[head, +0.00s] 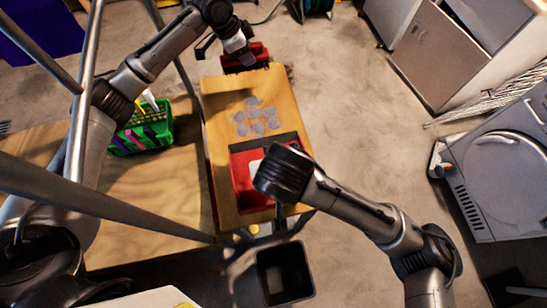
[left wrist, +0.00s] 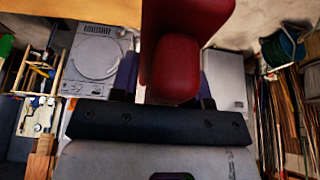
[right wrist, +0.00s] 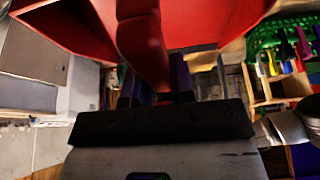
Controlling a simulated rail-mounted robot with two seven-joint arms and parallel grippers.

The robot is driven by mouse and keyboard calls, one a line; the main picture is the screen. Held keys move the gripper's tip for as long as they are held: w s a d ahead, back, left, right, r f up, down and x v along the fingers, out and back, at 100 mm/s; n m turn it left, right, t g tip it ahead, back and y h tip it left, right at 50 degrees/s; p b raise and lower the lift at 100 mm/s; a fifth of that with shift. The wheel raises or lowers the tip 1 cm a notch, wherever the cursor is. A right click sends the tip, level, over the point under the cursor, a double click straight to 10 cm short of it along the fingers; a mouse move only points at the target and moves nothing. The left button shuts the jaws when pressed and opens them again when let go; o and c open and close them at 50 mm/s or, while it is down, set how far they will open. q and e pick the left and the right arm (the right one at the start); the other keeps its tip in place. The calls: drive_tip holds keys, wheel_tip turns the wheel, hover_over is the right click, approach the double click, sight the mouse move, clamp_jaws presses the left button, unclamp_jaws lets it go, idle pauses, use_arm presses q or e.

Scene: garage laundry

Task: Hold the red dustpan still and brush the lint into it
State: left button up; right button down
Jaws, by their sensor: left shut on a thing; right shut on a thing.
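The red dustpan (head: 241,178) lies on the near half of the narrow wooden table (head: 222,98). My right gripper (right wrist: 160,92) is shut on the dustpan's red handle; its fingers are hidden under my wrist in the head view. Several grey lint tufts (head: 257,124) lie on the wood just beyond the dustpan. My left gripper (head: 236,45) is shut on a red brush (head: 258,52) at the table's far end, beyond the lint. The brush's red handle fills the middle of the left wrist view (left wrist: 172,70). The brush's contact with the table is unclear.
A green basket (head: 150,132) with coloured items stands on a lower wooden surface left of the table. A dark open bin (head: 284,272) stands on the floor below the near end. A grey machine (head: 500,165) stands at right. A metal frame crosses the left side.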

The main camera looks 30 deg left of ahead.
drive_tip(key=shift+r, duration=0.4)
drive_tip(key=shift+f, duration=2.6)
drive_tip(key=shift+f, duration=0.2)
drive_tip(key=shift+f, duration=1.15)
drive_tip(key=shift+f, duration=0.15)
drive_tip(key=c, duration=0.9)
unclamp_jaws()
clamp_jaws()
